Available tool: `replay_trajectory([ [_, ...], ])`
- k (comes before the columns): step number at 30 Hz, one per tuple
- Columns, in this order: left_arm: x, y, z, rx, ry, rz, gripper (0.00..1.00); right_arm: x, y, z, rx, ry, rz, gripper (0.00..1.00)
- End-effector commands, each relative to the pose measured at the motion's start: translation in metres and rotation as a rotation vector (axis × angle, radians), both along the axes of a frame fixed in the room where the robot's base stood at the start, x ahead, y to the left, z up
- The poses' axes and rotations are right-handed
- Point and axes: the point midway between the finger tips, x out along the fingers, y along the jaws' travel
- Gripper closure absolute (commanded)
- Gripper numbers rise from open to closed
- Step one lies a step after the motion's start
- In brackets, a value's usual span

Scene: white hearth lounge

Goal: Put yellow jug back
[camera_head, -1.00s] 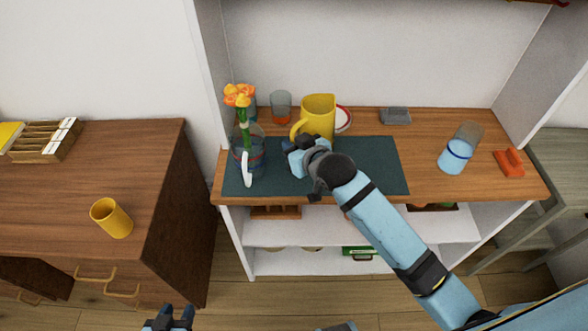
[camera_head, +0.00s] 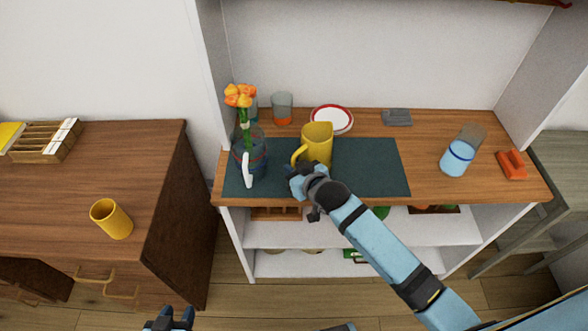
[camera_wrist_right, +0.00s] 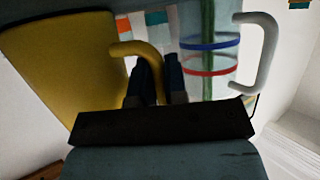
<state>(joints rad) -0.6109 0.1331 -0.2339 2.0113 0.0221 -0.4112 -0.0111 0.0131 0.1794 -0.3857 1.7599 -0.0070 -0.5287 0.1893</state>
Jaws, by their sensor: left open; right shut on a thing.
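The yellow jug (camera_head: 318,145) is upright at the dark mat's (camera_head: 375,172) back edge, its handle facing left. My right gripper (camera_head: 296,178) is shut on the jug's handle. The right wrist view shows the jug's body (camera_wrist_right: 65,60) at left and the handle (camera_wrist_right: 140,49) reaching the finger pads of my right gripper (camera_wrist_right: 158,82). I cannot tell whether the jug's base touches the mat. My left gripper (camera_head: 170,320) is open and empty at the bottom edge, low in front of the furniture.
A glass jug with orange flowers (camera_head: 248,150) stands close left of my right gripper. A red-rimmed plate (camera_head: 332,119) and a glass (camera_head: 282,108) are behind.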

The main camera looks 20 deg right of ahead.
Motion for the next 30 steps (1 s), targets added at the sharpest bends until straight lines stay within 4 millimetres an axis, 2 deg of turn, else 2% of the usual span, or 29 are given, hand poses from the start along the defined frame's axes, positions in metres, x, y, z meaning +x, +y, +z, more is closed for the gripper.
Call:
replay_trajectory([
  [2,0.000,0.000,0.000,0.000,0.000,0.000,0.57,0.000,0.000,-0.001,0.000,-0.002,0.000,1.00],
  [3,0.000,0.000,0.000,0.000,0.000,0.000,0.57,0.000,0.000,-0.002,0.000,0.000,0.000,0.78],
  [5,0.000,0.000,0.000,0.000,0.000,0.000,0.57,0.000,0.000,-0.002,0.000,0.000,0.000,0.64],
  [6,0.000,0.000,0.000,0.000,-0.001,0.000,0.57,0.000,0.000,-0.002,0.000,0.000,0.000,0.61],
  [17,0.000,-0.001,0.001,-0.001,-0.001,-0.001,0.57,-0.005,-0.002,0.002,-0.001,0.002,0.000,0.61],
  [30,0.000,-0.001,0.004,0.000,-0.005,-0.001,0.57,-0.082,-0.027,0.036,-0.001,0.002,0.000,0.61],
])
